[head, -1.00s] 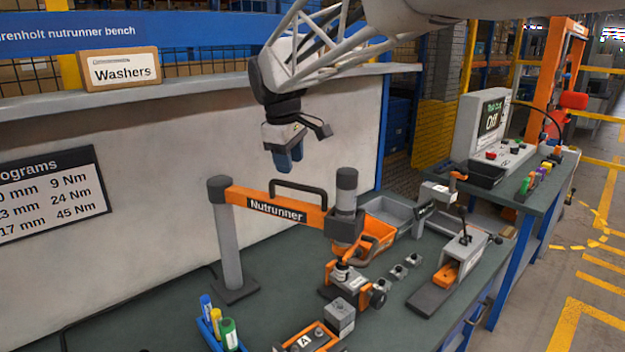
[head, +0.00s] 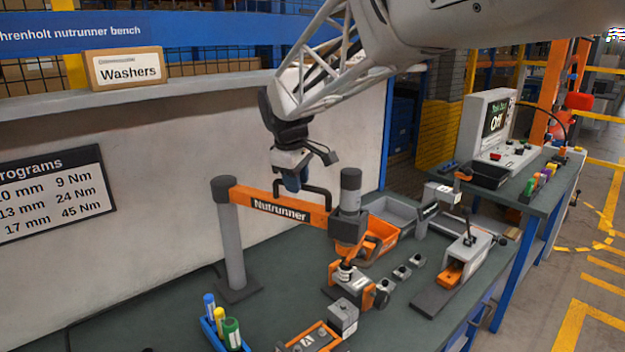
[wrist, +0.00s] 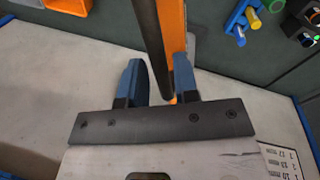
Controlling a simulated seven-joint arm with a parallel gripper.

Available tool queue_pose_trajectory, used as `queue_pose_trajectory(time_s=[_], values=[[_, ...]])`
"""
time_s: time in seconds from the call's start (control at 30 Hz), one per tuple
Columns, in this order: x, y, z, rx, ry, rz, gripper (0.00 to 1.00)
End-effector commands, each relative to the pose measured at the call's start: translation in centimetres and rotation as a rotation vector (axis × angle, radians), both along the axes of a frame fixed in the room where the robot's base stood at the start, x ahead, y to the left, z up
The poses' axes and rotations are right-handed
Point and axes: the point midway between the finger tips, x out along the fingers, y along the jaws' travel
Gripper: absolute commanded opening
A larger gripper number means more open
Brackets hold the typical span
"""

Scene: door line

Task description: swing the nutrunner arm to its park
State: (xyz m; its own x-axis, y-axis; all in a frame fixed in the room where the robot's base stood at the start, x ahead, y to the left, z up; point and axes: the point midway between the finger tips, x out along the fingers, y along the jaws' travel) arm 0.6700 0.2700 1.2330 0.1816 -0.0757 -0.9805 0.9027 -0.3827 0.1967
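The nutrunner arm (head: 245,198) is an orange beam reaching from a grey post (head: 232,245) to a grey spindle head (head: 350,205). The head stands over an orange clamp fixture (head: 372,292). A dark handle (head: 327,195) rises from the beam's top. My gripper (head: 293,183) points down at the handle's left part. In the wrist view my gripper (wrist: 158,70) is open, with the dark handle bar (wrist: 150,40) between its blue fingers and the orange beam (wrist: 175,30) beyond. I cannot tell if a finger touches the bar. No marked park is clearly visible.
An orange bin (head: 380,238) and a grey tray (head: 395,210) lie behind the head. A lever fixture (head: 465,258) is to the right. The bench left of the post is mostly clear.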

Motion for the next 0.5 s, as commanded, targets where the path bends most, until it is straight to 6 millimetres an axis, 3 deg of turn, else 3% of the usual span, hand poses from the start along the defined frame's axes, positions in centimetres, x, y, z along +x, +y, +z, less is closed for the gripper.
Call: queue_pose_trajectory(time_s=[0.03, 0.17, 0.5], values=[[0.0, 0.0, 0.0, 0.0, 0.0, 0.0, 0.21], [0.0, 0.0, 0.02, 0.0, 0.0, 0.0, 0.01], [0.1, -0.04, 0.03, 0.0, 0.0, 0.004, 0.0]])
